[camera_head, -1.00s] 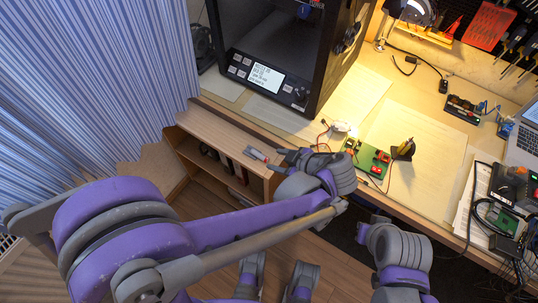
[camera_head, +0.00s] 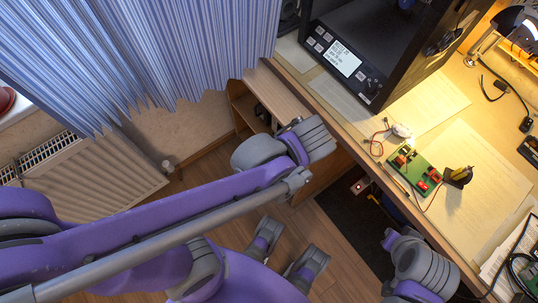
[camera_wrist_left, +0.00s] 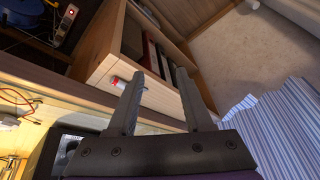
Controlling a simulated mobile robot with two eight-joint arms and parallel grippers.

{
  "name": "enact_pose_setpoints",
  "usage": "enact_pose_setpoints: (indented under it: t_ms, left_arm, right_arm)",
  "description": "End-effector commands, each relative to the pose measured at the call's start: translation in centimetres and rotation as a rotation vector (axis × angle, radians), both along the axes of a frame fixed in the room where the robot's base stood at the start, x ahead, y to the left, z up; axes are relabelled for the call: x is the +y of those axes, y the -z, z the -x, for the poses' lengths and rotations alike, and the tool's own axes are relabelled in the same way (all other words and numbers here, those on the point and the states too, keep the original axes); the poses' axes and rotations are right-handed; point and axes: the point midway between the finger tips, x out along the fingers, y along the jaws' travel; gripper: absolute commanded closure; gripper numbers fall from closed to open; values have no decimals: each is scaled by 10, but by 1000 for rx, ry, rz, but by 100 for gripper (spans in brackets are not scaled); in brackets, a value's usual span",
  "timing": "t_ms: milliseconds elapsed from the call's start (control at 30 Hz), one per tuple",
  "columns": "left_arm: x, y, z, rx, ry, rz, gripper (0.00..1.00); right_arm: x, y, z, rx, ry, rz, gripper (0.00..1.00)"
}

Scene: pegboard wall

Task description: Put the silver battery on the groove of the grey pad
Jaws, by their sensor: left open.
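The battery (camera_wrist_left: 119,84), a small silver cylinder with a red end, lies on the pale wooden top of a low cabinet in the left wrist view. My left gripper (camera_wrist_left: 160,72) is open, its fingers above the cabinet. The battery shows just left of the left finger, outside the gap in this view. In the head view my left gripper (camera_head: 291,125) is over the cabinet and hides the battery. I cannot make out a grey pad with a groove. My right arm's end shows at the lower right of the head view, but its fingers cannot be read.
The low cabinet (camera_head: 277,93) stands beside the desk (camera_head: 365,150). A 3D printer (camera_head: 340,58), a green circuit board (camera_head: 414,170) and loose wires are on the desk. A striped curtain (camera_head: 150,50) and a radiator (camera_head: 90,180) are at left. The wooden floor below is mostly open.

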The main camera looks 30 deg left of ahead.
Motion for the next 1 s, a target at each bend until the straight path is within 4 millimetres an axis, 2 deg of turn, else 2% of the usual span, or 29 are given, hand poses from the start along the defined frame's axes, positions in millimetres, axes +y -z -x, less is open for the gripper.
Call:
enact_pose_setpoints:
  t_ms: [33, 200, 400, 800, 867, 1000]
  left_arm:
    - [13, 2, 14, 13, 78, 30, 49]
    - [28, 5, 40, -21, 360, 91, 49]
    - [34, 5, 51, -85, 530, 85, 49]
    - [34, 3, 52, -96, 563, 79, 49]
    - [34, -2, 52, -98, 563, 78, 49]
    - [34, -27, 50, -105, 564, 76, 49]
  right_arm:
    - [0, 0, 0, 0, 0, 0, 100]
    - [0, 0, 0, 0, 0, 0, 100]
    - [0, 0, 0, 0, 0, 0, 100]
    - [0, -2, 0, -1, 0, 0, 100]
    - [0, -6, 0, -2, 0, 0, 100]
    - [0, -32, -2, -10, 0, 0, 100]
